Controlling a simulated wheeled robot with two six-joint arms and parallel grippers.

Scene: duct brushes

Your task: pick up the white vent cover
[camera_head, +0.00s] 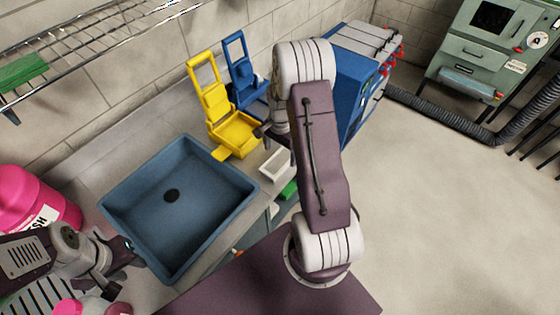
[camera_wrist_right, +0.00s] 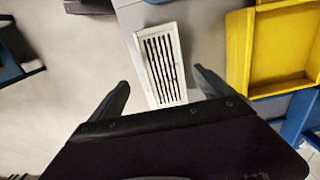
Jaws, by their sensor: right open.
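The white vent cover (camera_wrist_right: 162,65) has dark slats and lies on a grey surface in the right wrist view, ahead of and between my right gripper's fingers (camera_wrist_right: 162,88). The fingers are apart with nothing held. In the head view a small white rectangular piece (camera_head: 274,164) lies beside the yellow holder; its slats cannot be made out there. My right gripper (camera_head: 263,132) is mostly hidden behind my arm, close to that piece. My left gripper (camera_head: 118,268) is at the lower left by the sink's near corner; its jaw opening is unclear.
A blue-grey sink (camera_head: 180,200) fills the counter's middle. A yellow holder (camera_head: 232,132) and a blue holder (camera_head: 247,82) stand by the wall; the yellow one is close on the right in the wrist view (camera_wrist_right: 285,45). A pink container (camera_head: 35,200) stands left. Open floor lies right.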

